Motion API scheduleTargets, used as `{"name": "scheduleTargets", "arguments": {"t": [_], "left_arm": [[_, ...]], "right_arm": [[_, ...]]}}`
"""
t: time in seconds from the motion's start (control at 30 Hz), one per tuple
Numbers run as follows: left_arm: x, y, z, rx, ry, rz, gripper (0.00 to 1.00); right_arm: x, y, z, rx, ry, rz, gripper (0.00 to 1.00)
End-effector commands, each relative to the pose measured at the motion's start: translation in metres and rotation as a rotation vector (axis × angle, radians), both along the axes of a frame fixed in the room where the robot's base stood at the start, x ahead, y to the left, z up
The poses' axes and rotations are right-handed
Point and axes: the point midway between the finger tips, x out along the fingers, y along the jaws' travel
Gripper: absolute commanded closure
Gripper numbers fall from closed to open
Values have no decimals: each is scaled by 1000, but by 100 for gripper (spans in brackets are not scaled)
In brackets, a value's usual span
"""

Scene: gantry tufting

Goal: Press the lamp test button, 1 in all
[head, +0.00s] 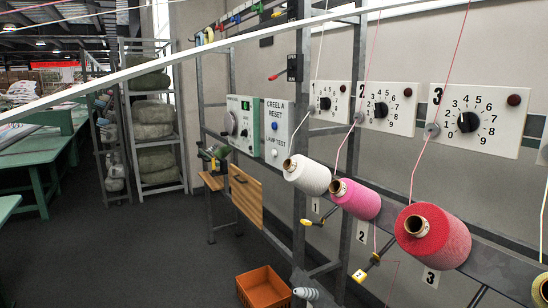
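A white panel (284,117) on the frame left of the dials reads "CREEL A RESET" at its top and "LAMP TEST" lower down. A blue round button (275,126) sits below the reset label. A small pale round button (274,153) sits below the lamp test label. Nothing covers either button. Neither of my grippers shows in the head view.
White, pink and red yarn cones (432,236) stick out in front of the numbered dial plates (470,119). A green control panel (243,124) adjoins the white panel. An orange crate (263,288) stands on the floor. Dark floor (150,250) is clear at left.

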Motion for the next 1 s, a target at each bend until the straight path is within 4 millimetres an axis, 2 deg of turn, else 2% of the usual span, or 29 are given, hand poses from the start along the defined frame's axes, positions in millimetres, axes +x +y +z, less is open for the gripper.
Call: {"name": "scheduleTargets", "arguments": {"t": [0.27, 0.5, 0.57, 0.6, 1.0], "left_arm": [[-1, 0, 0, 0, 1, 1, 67], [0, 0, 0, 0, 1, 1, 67], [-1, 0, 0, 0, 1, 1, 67], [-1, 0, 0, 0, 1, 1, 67], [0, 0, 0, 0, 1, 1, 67]], "right_arm": [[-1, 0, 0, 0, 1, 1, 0], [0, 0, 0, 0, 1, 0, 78], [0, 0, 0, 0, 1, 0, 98], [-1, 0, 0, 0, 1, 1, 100], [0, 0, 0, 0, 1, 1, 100]]}}
